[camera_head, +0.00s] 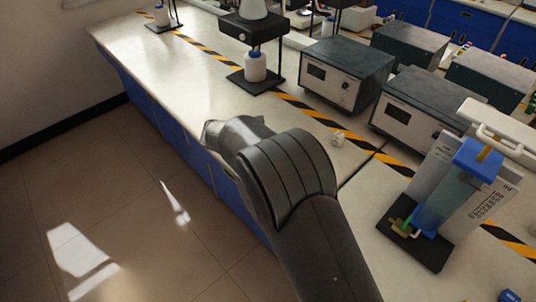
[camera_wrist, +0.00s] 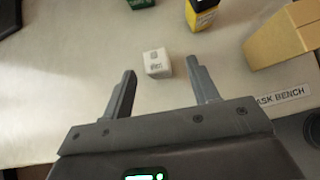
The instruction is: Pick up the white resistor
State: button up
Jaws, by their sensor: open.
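A small white block (camera_wrist: 157,63) with dark print on its faces, which I take to be the white resistor, lies on the pale bench top in the wrist view. It sits between and slightly beyond the fingertips of my gripper (camera_wrist: 161,66). The two fingers are apart, and a gap shows between the block and each finger. In the head view my dark arm reaches over the bench edge and its fingers are hidden.
In the wrist view a yellow-and-black block (camera_wrist: 203,14) stands beyond the white block, a tan box (camera_wrist: 283,36) is at right, and a green item (camera_wrist: 140,3) is at the top edge. The head view shows grey instrument boxes (camera_head: 345,72) and a blue-topped apparatus (camera_head: 478,160).

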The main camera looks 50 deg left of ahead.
jog(key=x, duration=0.7)
jog(key=shift+a, duration=0.3)
jog(key=shift+s, duration=0.1)
jog(key=shift+c, duration=0.4)
jog(key=c, duration=1)
jog(key=shift+r, duration=0.1)
jog(key=shift+r, duration=0.6)
notch_tip(320, 180, up, 3)
jog(key=shift+d+r, duration=0.1)
jog(key=shift+r, duration=0.05)
jog(key=w+d+r, duration=0.1)
jog(key=d+r, duration=0.1)
jog(key=d, duration=0.1)
jog(key=w+d+r, duration=0.2)
jog(key=d, duration=0.1)
jog(key=w+d+r, duration=0.2)
jog(key=d, duration=0.2)
jog(key=shift+w+d+r, duration=0.1)
jog(key=shift+w+r, duration=0.1)
